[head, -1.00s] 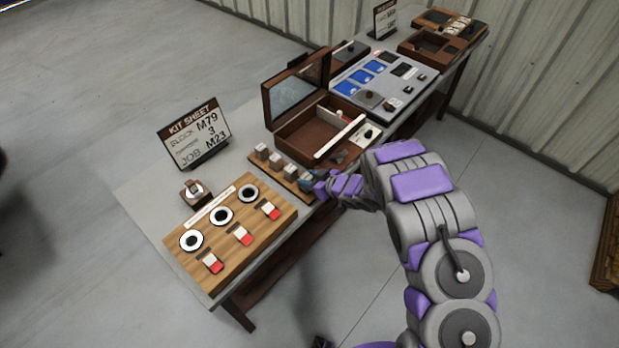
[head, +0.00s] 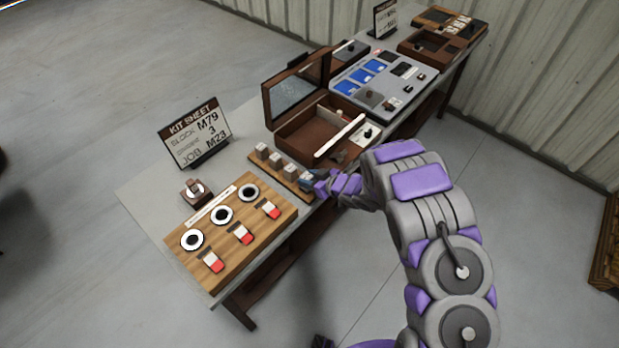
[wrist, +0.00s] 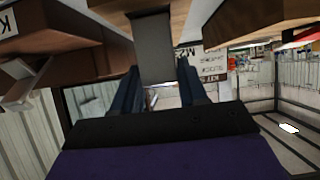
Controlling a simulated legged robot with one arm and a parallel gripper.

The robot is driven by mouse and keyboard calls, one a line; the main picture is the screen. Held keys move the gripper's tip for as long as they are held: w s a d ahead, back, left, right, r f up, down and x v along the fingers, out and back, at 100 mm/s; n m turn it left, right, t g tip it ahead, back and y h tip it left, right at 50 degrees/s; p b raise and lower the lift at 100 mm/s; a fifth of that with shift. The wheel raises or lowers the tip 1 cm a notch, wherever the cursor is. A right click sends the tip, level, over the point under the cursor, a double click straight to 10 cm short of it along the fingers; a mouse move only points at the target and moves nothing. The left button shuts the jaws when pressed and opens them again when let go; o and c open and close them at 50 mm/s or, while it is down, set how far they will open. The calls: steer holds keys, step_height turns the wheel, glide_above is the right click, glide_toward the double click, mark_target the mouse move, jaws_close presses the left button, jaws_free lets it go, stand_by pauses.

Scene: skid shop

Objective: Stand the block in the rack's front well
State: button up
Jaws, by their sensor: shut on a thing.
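My gripper (head: 309,181) is at the near edge of the bench, at the right end of a low wooden strip (head: 254,160) that carries several small pale-topped blocks (head: 275,160). I cannot tell whether this strip is the rack, and no front well shows clearly. In the wrist view, the dark fingers of my gripper (wrist: 156,88) are shut on a grey block (wrist: 152,50) between them.
A wooden board (head: 254,236) with round dials and red-and-white switches lies left of the strip. A kit sheet (head: 195,135) reading M79, 3 and M23 stands behind. An open brown case (head: 288,130) stands beyond the strip, with a grey panel (head: 374,103) farther right.

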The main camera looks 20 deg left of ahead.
steer(key=shift+f, duration=0.7)
stand_by(0.7)
steer(key=o, duration=1.7)
steer(key=shift+r, duration=0.1)
steer(key=shift+r+p, duration=3.05)
steer(key=shift+r, duration=1.4)
